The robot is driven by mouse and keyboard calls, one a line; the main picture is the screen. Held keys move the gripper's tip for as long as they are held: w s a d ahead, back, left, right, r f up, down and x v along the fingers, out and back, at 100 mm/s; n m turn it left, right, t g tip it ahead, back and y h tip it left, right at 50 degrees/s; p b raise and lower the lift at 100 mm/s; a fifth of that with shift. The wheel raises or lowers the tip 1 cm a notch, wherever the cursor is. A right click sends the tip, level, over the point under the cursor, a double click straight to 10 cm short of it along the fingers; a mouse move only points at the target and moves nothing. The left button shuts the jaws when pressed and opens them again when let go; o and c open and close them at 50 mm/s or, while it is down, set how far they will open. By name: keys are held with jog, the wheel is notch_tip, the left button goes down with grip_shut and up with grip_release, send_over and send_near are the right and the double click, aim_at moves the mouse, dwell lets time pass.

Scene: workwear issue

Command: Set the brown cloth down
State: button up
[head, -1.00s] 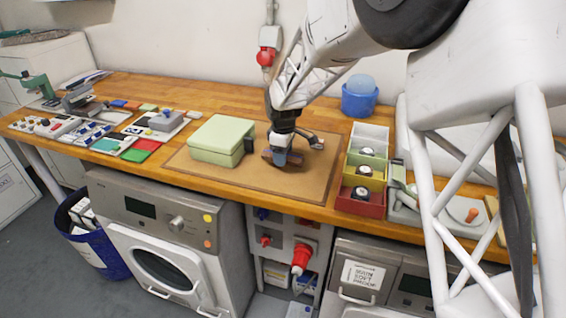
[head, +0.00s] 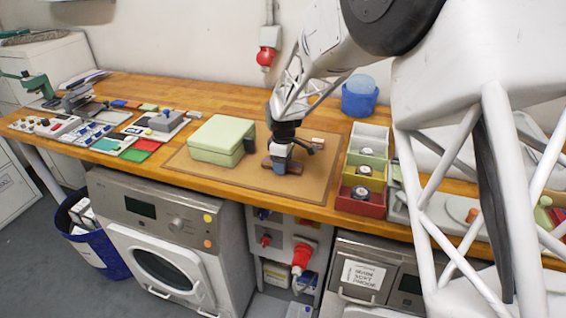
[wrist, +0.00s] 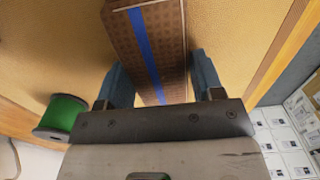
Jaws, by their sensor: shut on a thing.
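The brown cloth (wrist: 148,35) is a folded, dotted strip with a blue stripe along it. My gripper (wrist: 158,72) is shut on it, with one blue fingertip on each side in the wrist view. In the head view my gripper (head: 281,166) points down over the tan mat (head: 230,185), right of the green box. The cloth (head: 294,168) shows there partly, at the mat or just above it; I cannot tell whether it touches. My fingers hide part of it.
A pale green box (head: 214,139) stands left of my gripper. Stacked coloured bins (head: 360,204) stand to the right. A green spool (wrist: 62,117) shows at the left of the wrist view. The front of the mat is clear.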

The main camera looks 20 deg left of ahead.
jog(key=o, duration=0.9)
jog(key=shift+f, duration=0.1)
notch_tip(320, 180, up, 12)
jog(key=shift+r, duration=0.15)
dwell(0.6)
dwell(0.4)
